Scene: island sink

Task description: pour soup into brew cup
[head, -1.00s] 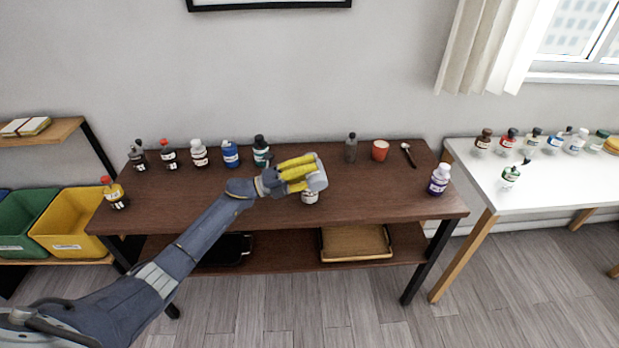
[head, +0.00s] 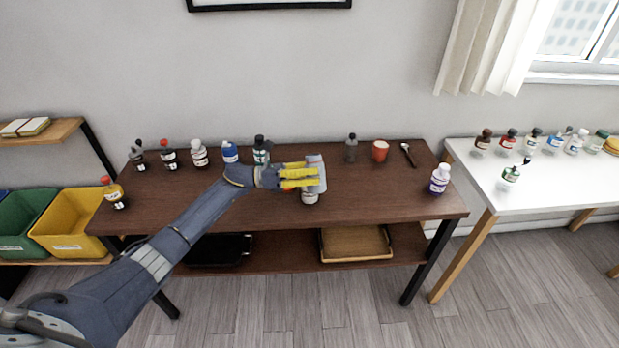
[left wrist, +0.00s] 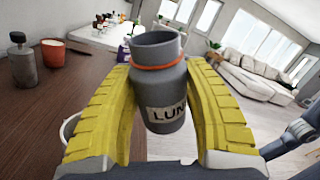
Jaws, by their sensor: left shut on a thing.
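My left gripper (head: 318,178) is shut on a grey jar (head: 316,162) above the middle of the brown table. In the left wrist view the jar (left wrist: 165,95) sits between the yellow fingers. It has an open mouth, an orange band and a label beginning "LUN". Its contents are hidden. A white labelled container (head: 309,198), perhaps the brew cup, stands just below the gripper, its upper part hidden. A white rim (left wrist: 68,128) shows beside the left finger in the left wrist view. My right gripper is not in view.
A red cup (head: 380,151), a dark bottle (head: 350,149) and a spoon (head: 408,154) are at the back right of the table (head: 245,211). A purple-labelled bottle (head: 439,180) stands at the right end. Several bottles line the back left. The front strip is clear.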

